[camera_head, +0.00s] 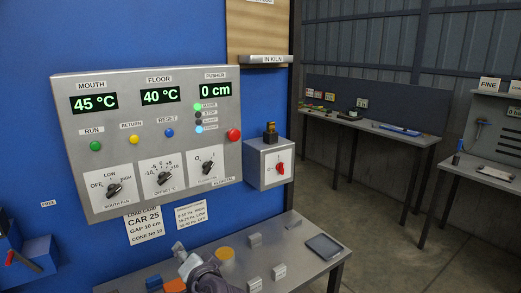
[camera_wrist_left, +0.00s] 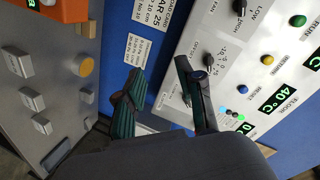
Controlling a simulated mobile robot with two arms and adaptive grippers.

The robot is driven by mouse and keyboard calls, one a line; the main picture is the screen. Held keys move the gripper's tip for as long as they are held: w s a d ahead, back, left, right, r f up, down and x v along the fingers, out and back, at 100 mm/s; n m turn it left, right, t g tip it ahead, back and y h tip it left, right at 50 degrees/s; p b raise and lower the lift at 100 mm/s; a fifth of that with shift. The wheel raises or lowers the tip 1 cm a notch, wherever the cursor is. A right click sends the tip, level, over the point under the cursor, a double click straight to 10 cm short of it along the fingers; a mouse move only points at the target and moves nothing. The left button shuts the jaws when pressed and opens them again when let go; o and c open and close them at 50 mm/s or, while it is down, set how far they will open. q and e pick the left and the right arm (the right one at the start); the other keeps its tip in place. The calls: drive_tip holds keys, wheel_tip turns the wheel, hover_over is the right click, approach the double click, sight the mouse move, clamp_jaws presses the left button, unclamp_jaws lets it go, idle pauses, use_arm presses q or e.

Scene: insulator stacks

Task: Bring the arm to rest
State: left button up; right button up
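My left gripper (camera_head: 187,262) shows at the bottom of the head view, over the back part of the grey bench and below the control panel. In the left wrist view its two dark fingers (camera_wrist_left: 158,72) are apart with nothing between them. The grey control panel (camera_head: 140,138) on the blue wall reads mouth 45 °C, floor 40 °C and pusher 0 cm. It also shows at the right of the left wrist view (camera_wrist_left: 225,60), beyond the fingers. I cannot tell the exact gap between fingers and panel. My right gripper is in neither view.
The bench (camera_head: 318,273) carries several small grey blocks, a yellow round button (camera_head: 226,254) and a dark tablet (camera_head: 325,246). A switch box (camera_head: 268,163) with a red knob sticks out right of the panel. Worktables (camera_head: 372,124) stand farther back right, beyond open floor.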

use_arm(q)
drive_tip(key=s+a+f+n+g+h, duration=0.1)
drive_tip(key=s+a+f+g+h, duration=0.1)
drive_tip(key=s+f, duration=0.6)
drive_tip(key=s+a+f+n+g+h, duration=0.1)
drive_tip(key=s+a+f+g+h, duration=0.15)
drive_tip(key=s+f, duration=0.55)
drive_tip(key=s+d+f+g+h, duration=0.1)
drive_tip(key=s+f+g+h, duration=0.15)
drive_tip(key=s, duration=0.65)
drive_tip(key=s+d+f+g+h, duration=0.1)
drive_tip(key=s+f+g, duration=0.15)
drive_tip(key=s, duration=0.75)
wheel_tip(320, 180, down, 26)
drive_tip(key=s+a+f+g, duration=0.2)
drive_tip(key=s+a+f, duration=0.1)
drive_tip(key=s+f, duration=1.4)
drive_tip(key=shift+s+a, duration=0.15)
drive_tip(key=shift+a, duration=0.05)
